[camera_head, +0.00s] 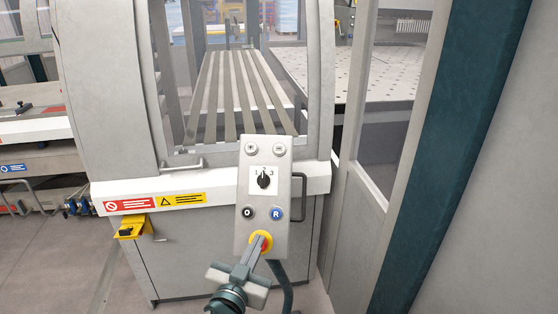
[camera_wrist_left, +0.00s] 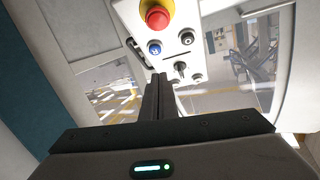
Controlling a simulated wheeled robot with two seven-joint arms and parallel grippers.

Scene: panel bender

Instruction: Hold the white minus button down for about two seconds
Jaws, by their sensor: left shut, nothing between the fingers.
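A grey control box (camera_head: 240,190) stands upright in front of the machine. Two pale round buttons, a left one (camera_head: 251,149) and a right one (camera_head: 279,149), sit at its top; their marks are too small to tell which is the minus. My left gripper (camera_head: 257,243) is shut and empty, its fingertips overlapping the lower box in the head view. In the left wrist view the box is upside down and the shut fingers (camera_wrist_left: 160,78) reach over its button area. One pale button (camera_wrist_left: 197,78) shows there; the other seems hidden by the fingers. My right gripper is not in view.
Below the pale buttons are a 1-2-3 selector (camera_head: 264,179), a black O button (camera_head: 247,212) and a blue R button (camera_head: 276,213). A red emergency stop (camera_wrist_left: 157,17) with yellow ring is at the box's lower end, partly covered by my gripper in the head view. A handle (camera_head: 302,195) stands right.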

